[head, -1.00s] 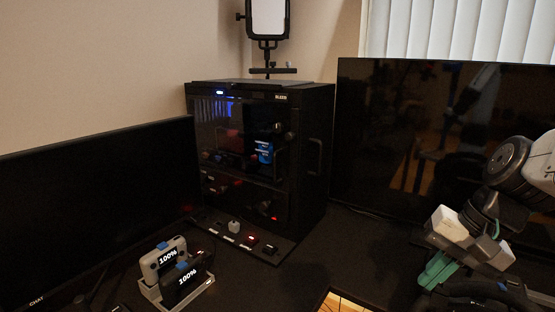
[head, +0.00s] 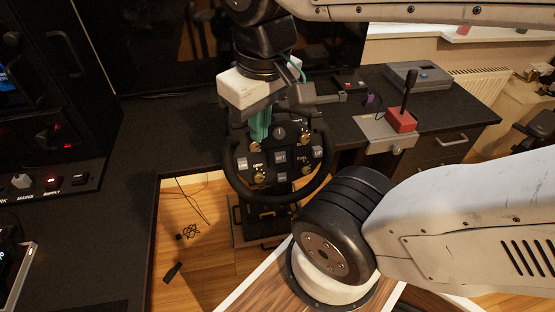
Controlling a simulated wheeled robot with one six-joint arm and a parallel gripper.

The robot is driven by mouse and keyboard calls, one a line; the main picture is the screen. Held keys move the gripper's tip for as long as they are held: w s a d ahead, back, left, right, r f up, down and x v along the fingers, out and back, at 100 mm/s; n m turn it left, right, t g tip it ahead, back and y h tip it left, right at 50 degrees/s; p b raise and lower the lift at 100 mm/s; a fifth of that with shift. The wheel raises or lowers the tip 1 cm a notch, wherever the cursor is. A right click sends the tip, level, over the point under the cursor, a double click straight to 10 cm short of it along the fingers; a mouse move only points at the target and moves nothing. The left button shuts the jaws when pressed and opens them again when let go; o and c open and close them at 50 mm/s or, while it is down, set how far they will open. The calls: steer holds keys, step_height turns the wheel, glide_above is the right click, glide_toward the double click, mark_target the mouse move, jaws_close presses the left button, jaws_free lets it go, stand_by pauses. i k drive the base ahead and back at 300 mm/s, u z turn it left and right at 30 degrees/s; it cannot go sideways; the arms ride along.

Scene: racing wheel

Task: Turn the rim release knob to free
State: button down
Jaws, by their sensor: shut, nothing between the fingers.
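The racing wheel (head: 237,180) stands upright at the desk's front edge in the head view, with a dark round rim and a dark face carrying several buttons and brass-coloured knobs. My gripper (head: 260,136) has green fingers that point down at the upper left part of the wheel face. The fingers look shut, with nothing held. They overlap the wheel in the picture, and I cannot tell whether they touch it. The rim release knob cannot be picked out for sure among the knobs, and part of the face is hidden behind the fingers.
A red shifter box (head: 401,120) with an upright lever stands right of the wheel. A grey box (head: 418,77) lies behind it. A black cabinet (head: 45,90) and a dark screen (head: 150,45) are at the left and back. Cables (head: 190,231) lie on the floor.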

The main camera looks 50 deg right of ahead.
mark_target(279, 133)
steer(key=u, duration=1.15)
steer(key=k, duration=1.2)
steer(key=z, duration=1.1)
